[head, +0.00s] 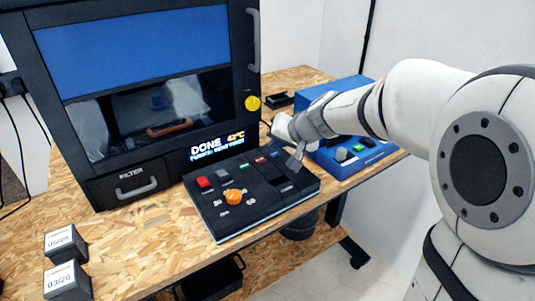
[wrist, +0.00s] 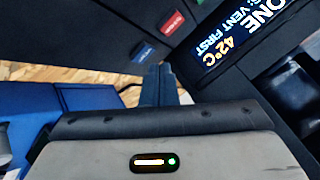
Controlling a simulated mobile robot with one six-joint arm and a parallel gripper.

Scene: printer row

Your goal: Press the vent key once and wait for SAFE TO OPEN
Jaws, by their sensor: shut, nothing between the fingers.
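The black control panel (head: 255,210) lies in front of the printer and carries several keys. A red key (head: 204,182), a grey key (head: 222,172) and an orange knob (head: 235,196) are on its left. Small coloured key labels run along its back right; the wrist view shows a red one (wrist: 172,22) and a blue one (wrist: 143,52). I cannot read which is the vent key. The display (head: 218,146) reads DONE, 42°C, and a line ending VENT FIRST. My gripper (head: 294,163) is shut and empty over the panel's right end; its fingertips (wrist: 158,68) point near the blue label. Contact cannot be told.
The black printer (head: 150,100) has its door shut, with a FILTER drawer (head: 135,187) below. A blue device (head: 345,150) stands right of the panel, partly behind my arm. Two dark labelled blocks (head: 66,282) sit at the front left. The wooden bench (head: 110,235) is otherwise clear there.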

